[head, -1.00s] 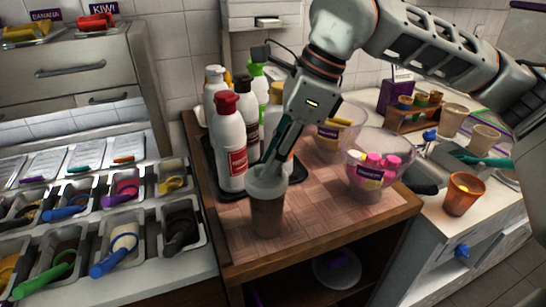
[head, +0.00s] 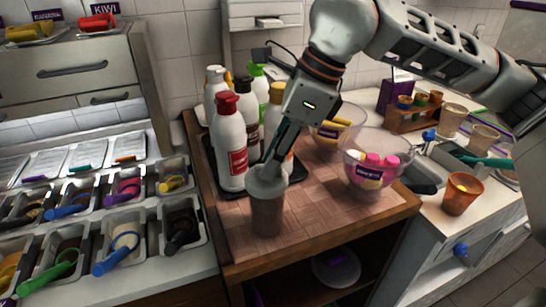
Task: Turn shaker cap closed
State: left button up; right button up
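The shaker (head: 267,212) stands upright on the wooden counter near its front, with a brown see-through body and a grey cap (head: 267,181) on top. My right gripper (head: 270,172) comes down from the upper right, with its fingertips at the top of the cap. The fingers are seen nearly edge-on, so whether they are open or shut on the cap cannot be told. The cap's turn position is not readable. My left gripper is not in view.
Sauce bottles (head: 231,142) stand in a black tray just behind the shaker. Glass bowls (head: 372,165) sit to the right. Topping bins (head: 122,240) with colored scoops fill the left counter. Bare wood (head: 320,215) lies right of the shaker.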

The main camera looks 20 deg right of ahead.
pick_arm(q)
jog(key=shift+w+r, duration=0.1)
pick_arm(e)
jog(key=shift+r, duration=0.15)
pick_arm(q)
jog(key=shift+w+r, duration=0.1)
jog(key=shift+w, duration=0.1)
pick_arm(e)
jog(key=v, duration=1.1)
jog(key=shift+r, duration=0.35)
jog(key=shift+d, duration=0.1)
